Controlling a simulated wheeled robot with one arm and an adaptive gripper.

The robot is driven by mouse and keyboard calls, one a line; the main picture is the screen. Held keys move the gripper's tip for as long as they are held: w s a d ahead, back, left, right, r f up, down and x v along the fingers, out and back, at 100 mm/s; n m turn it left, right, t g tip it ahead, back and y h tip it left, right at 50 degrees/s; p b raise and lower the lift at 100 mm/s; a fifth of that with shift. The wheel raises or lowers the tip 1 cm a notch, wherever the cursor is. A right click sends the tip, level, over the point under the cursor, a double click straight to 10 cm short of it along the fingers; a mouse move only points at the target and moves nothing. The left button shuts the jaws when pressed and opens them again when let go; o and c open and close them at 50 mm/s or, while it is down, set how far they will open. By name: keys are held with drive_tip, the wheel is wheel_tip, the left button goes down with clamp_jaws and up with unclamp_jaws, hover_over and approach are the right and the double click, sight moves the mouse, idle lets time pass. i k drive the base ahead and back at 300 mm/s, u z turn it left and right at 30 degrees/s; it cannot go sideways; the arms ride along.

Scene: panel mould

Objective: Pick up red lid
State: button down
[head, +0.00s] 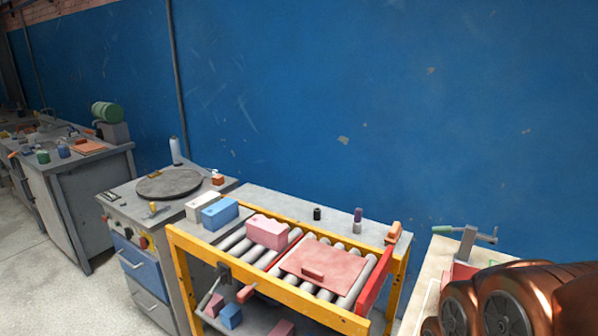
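A flat, pinkish-red square panel, the likely red lid (335,263), lies on the grey rollers of the yellow-framed roller table (255,268). A small darker red block, like a handle, sits on it near its front edge. A red rail (374,280) stands upright just right of the panel, and another red strip lies to its left. My gripper is not in view. Only copper-coloured links of my arm show at the lower right, apart from the panel.
A pink block (267,232) sits on the rollers left of the panel. White (203,205) and blue (220,213) blocks stand farther left. Small cylinders and an orange piece (393,233) stand on the back ledge. A bench with a clamp (466,240) is at right.

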sight(335, 270)
drive_tip(key=u, duration=0.3)
drive_tip(key=k, duration=0.45)
drive_tip(key=u, duration=1.05)
drive_tip(key=k, duration=0.9)
drive_tip(key=u, duration=0.8)
drive_tip(key=i, duration=1.45)
drive_tip(key=z, duration=0.4)
drive_tip(key=i, duration=1.5)
drive_tip(key=z, duration=1.75)
drive_tip(key=i, duration=0.95)
drive_tip(key=z, duration=0.95)
